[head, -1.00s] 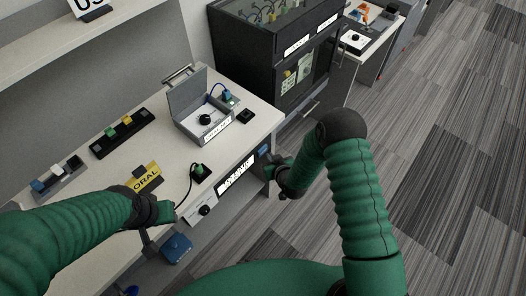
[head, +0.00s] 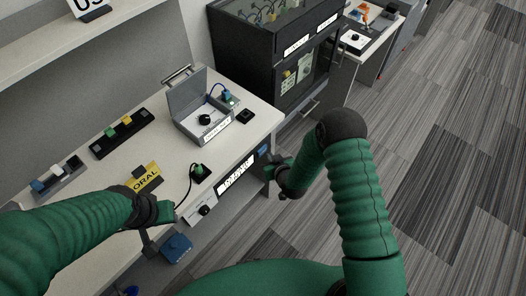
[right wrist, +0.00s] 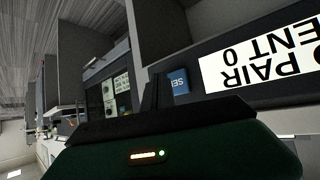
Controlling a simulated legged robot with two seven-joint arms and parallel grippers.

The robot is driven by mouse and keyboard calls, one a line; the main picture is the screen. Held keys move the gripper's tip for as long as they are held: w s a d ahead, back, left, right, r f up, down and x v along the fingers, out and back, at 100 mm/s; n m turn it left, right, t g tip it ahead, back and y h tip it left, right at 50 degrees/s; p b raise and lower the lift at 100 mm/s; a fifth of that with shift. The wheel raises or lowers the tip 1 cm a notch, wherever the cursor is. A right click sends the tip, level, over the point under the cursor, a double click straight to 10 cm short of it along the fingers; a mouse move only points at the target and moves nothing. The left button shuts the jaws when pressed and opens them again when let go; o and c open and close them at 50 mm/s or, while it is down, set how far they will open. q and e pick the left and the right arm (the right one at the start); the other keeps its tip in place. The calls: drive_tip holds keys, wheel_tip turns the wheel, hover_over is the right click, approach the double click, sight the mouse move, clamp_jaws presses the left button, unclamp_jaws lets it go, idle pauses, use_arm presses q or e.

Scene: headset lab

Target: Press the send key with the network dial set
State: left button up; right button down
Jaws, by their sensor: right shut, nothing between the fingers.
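The blue key (head: 263,149) sits on the desk's front panel at its right end. In the right wrist view the key (right wrist: 179,82) shows upside-down lettering that seems to begin "SE". My right gripper (head: 275,169) is shut and empty, just in front of the panel near the key; its dark fingers (right wrist: 152,92) appear beside the key, contact unclear. A black dial (head: 204,210) on a white plate is at the panel's left; its label and setting are unreadable. Another black knob (head: 204,119) is in the open grey case. My left gripper (head: 165,211) is over the desk's front edge, fingers unclear.
A display (head: 236,175) lies between dial and key; the wrist view shows part of its text, "PAIR" and "ENT 0" (right wrist: 262,66). A corded green-topped device (head: 199,172) and a yellow sign (head: 146,177) are on the desk. A black cabinet (head: 270,60) stands beyond it.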

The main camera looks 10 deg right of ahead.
drive_tip(key=shift+w, duration=0.1)
drive_tip(key=shift+w+a+r, duration=0.1)
drive_tip(key=shift+w+a, duration=0.1)
drive_tip(key=shift+a, duration=0.05)
drive_tip(key=shift+w+a, duration=0.25)
drive_tip(key=shift+w, duration=0.1)
idle(0.6)
idle(0.4)
drive_tip(key=shift+s+d, duration=0.5)
drive_tip(key=shift+s, duration=0.2)
drive_tip(key=s+d, duration=0.1)
drive_tip(key=s, duration=0.1)
drive_tip(key=s+d+p, duration=0.1)
drive_tip(key=s+d, duration=0.1)
drive_tip(key=shift+w, duration=0.1)
idle(0.7)
